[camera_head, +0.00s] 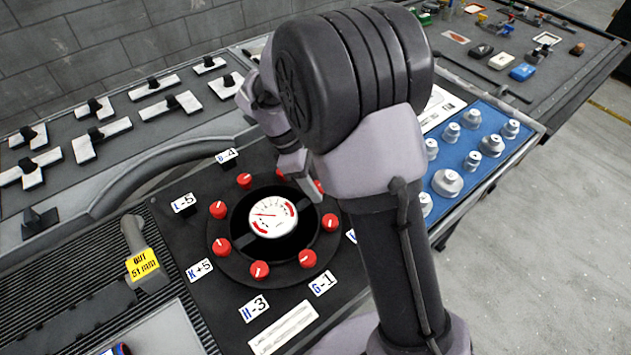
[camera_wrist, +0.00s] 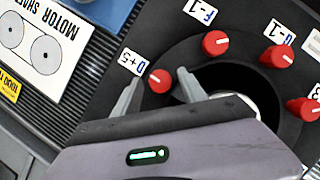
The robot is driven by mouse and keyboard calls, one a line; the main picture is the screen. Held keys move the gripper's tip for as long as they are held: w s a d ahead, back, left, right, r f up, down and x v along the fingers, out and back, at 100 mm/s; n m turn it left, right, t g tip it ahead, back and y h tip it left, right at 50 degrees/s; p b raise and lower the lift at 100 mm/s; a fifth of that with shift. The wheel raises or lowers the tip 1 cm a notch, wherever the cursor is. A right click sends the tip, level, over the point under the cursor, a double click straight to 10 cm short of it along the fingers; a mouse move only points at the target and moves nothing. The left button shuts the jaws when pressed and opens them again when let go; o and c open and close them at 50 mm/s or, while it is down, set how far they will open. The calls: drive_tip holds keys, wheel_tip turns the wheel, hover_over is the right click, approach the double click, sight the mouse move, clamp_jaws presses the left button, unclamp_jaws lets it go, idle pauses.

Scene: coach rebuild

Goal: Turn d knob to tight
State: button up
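In the wrist view the red d knob (camera_wrist: 160,82) stands beside a white label reading D+5 (camera_wrist: 131,62). A short white mark shows on the knob. My gripper (camera_wrist: 161,77) is open, with one grey finger on each side of the knob. Gaps seem to show between the fingers and the knob; I cannot tell whether either touches it. In the head view my arm hides most of that side of the dial, and one finger (camera_head: 306,186) shows near the ring of knobs. No "tight" marking is legible.
Several other red knobs, such as the one by label F-1 (camera_wrist: 215,43), ring a central gauge (camera_head: 272,216) on the black panel. A blue board with grey knobs (camera_head: 447,182) lies to the right. A yellow-tagged handle (camera_head: 143,265) stands at left.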

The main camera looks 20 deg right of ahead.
clamp_jaws()
